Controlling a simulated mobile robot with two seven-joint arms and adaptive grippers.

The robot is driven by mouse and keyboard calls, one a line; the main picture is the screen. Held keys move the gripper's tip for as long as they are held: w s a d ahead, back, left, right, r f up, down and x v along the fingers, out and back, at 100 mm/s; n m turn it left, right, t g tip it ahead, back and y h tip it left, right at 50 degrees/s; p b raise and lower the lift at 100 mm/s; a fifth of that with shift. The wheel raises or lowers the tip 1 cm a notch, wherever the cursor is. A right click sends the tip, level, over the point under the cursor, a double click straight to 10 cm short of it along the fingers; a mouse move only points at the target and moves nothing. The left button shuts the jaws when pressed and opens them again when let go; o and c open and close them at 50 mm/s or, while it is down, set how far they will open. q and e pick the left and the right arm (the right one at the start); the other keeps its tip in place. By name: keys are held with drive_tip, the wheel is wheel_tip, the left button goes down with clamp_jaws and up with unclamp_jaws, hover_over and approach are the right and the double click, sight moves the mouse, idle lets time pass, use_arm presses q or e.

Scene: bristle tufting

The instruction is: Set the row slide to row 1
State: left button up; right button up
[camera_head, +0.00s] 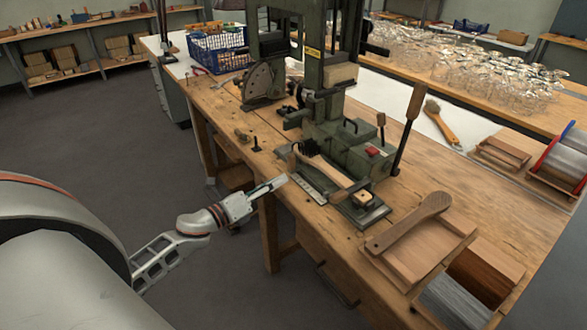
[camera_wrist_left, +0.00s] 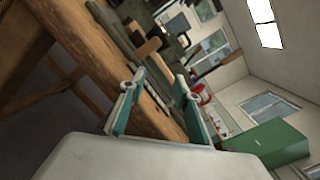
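The green tufting machine (camera_head: 340,130) stands on the wooden bench. At its front foot is a low metal slide assembly with a pale marked strip (camera_head: 309,182), a light wooden bar (camera_head: 330,172) and a small wooden block (camera_head: 362,198). I cannot read the row setting. My left gripper (camera_head: 279,183) is just off the bench's front edge, left of the strip and apart from it. In the left wrist view my left gripper (camera_wrist_left: 158,80) shows two teal fingers spread with nothing between them. My right gripper is not in view.
A wooden paddle-shaped piece (camera_head: 410,222) and trays lie at the bench's right. A blue crate (camera_head: 218,50) stands at the back left. Small black parts (camera_head: 255,144) lie near the front edge. Open floor lies left.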

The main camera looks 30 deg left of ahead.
sight(288, 156)
use_arm(q)
drive_tip(key=w+r+m, duration=0.1)
drive_tip(key=w+m, duration=0.2)
drive_tip(key=w+a+r+m+h+b, duration=0.1)
drive_tip(key=w+m, duration=0.2)
drive_tip(key=w+r+m+g+h, duration=0.1)
drive_tip(key=w+m, duration=0.2)
drive_tip(key=m, duration=0.1)
drive_tip(key=shift+w+a+b, duration=0.3)
drive_tip(key=shift+a, duration=0.1)
drive_tip(key=shift+w+d+f, duration=0.2)
drive_tip(key=shift+w+d, duration=0.1)
drive_tip(key=shift+w, duration=0.4)
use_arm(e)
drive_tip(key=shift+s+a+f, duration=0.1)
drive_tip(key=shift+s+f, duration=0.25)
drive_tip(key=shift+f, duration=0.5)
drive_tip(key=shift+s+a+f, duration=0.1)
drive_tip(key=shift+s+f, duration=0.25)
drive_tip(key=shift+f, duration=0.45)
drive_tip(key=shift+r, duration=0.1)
use_arm(q)
clamp_jaws()
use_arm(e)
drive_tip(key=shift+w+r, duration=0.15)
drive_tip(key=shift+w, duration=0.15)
